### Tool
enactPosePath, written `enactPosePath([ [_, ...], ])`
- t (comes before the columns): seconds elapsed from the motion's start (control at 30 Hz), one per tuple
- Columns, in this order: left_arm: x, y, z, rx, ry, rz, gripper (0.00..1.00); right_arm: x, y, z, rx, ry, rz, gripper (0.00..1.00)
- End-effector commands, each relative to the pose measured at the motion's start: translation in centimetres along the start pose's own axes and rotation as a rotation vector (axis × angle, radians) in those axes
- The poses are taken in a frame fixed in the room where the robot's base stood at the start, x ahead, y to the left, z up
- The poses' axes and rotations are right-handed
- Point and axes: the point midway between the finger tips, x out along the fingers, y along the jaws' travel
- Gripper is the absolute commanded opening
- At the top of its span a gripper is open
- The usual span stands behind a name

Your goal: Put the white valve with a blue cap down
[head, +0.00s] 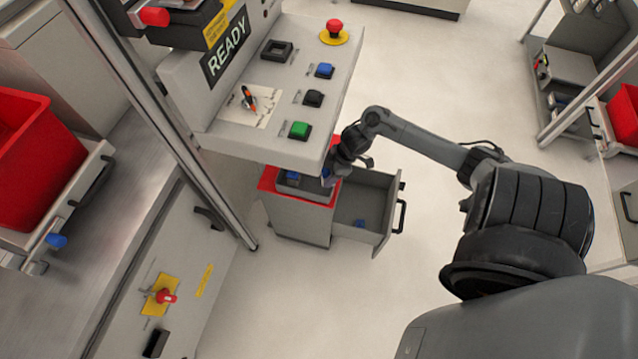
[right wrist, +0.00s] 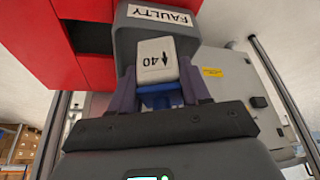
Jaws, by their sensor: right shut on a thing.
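Behind the valve in the right wrist view is a grey bin (right wrist: 208,48) labelled FAULTY. In the head view my right gripper (head: 338,168) is low beside the control panel, over the side of the drawer cabinet (head: 300,222); the panel partly hides what it holds. I cannot tell whether the valve touches the bin. My left gripper is not in view.
An open drawer (head: 376,185) has a small blue item (head: 359,223) inside. The cabinet's red top (head: 268,180) holds a grey container with a blue item (head: 292,176). The control panel (head: 235,130) overhangs it. A red bin (head: 35,150) stands at left. Floor in front is clear.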

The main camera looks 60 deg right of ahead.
Motion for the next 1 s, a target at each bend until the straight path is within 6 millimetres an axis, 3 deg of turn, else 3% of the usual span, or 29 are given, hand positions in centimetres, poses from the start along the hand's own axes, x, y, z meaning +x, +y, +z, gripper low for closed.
enactPosePath([
  [0.1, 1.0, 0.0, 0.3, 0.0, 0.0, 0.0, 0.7, 1.8, 0.6, -1.1, 0.001, 0.004, 0.0, 0.14],
  [0.33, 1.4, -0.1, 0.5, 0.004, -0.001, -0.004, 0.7, 2.8, 1.1, -2.0, 0.0, 0.001, 0.0, 0.14],
  [0.47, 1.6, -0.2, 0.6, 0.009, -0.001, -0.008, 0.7, 3.3, 1.1, -1.8, 0.0, 0.0, -0.001, 0.14],
  [0.73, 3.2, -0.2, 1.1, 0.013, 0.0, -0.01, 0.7, 6.3, 1.1, -0.6, 0.002, 0.001, 0.0, 0.14],
  [1.0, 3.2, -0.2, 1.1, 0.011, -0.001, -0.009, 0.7, 6.5, 1.2, -0.5, -0.001, 0.0, 0.001, 0.14],
])
